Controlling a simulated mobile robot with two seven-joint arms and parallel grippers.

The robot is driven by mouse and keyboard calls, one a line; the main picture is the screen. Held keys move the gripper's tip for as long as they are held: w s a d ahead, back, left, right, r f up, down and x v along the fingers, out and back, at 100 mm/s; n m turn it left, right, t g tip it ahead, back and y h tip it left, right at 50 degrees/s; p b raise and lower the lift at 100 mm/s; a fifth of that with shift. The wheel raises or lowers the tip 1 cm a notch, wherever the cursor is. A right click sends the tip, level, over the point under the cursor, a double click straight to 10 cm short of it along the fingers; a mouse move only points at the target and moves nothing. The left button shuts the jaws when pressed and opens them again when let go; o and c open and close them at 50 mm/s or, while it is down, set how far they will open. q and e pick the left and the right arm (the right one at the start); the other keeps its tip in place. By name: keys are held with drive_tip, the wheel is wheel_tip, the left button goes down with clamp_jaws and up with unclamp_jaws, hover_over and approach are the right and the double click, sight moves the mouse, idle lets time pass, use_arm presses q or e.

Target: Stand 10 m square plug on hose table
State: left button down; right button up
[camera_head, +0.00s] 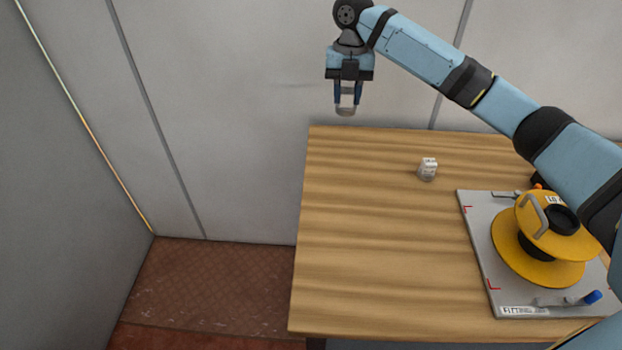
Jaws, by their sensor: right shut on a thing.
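My right gripper (347,103) points down in the air, left of the block and, in the picture, just above the table's far left corner. It is shut on a small light grey piece (346,110), mostly hidden between the fingers, so I cannot tell what it is. The gripper and the piece are apart from the table. My left gripper is not in view.
A yellow hose reel (538,262) stands on a grey plate (480,235) with red corner marks at the table's right. A blue-ended handle (592,297) lies at the plate's front. The table's left and middle are clear. Grey walls (230,90) stand behind.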

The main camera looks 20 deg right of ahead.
drive_tip(key=shift+w+a+f, duration=0.15)
drive_tip(key=shift+a+f, duration=0.05)
drive_tip(key=shift+f, duration=0.15)
wheel_tip(320, 180, down, 19)
drive_tip(key=shift+f+b, duration=0.2)
drive_tip(key=shift+b, duration=1.05)
drive_tip(key=shift+f, duration=0.1)
drive_tip(key=o, duration=1)
drive_tip(key=r, duration=0.4)
drive_tip(key=w+r+p, duration=0.1)
drive_tip(key=r, duration=0.7)
drive_tip(key=shift+w+d+r+p, duration=0.1)
drive_tip(key=shift+w+d+p, duration=0.05)
drive_tip(key=shift+d+p, duration=0.15)
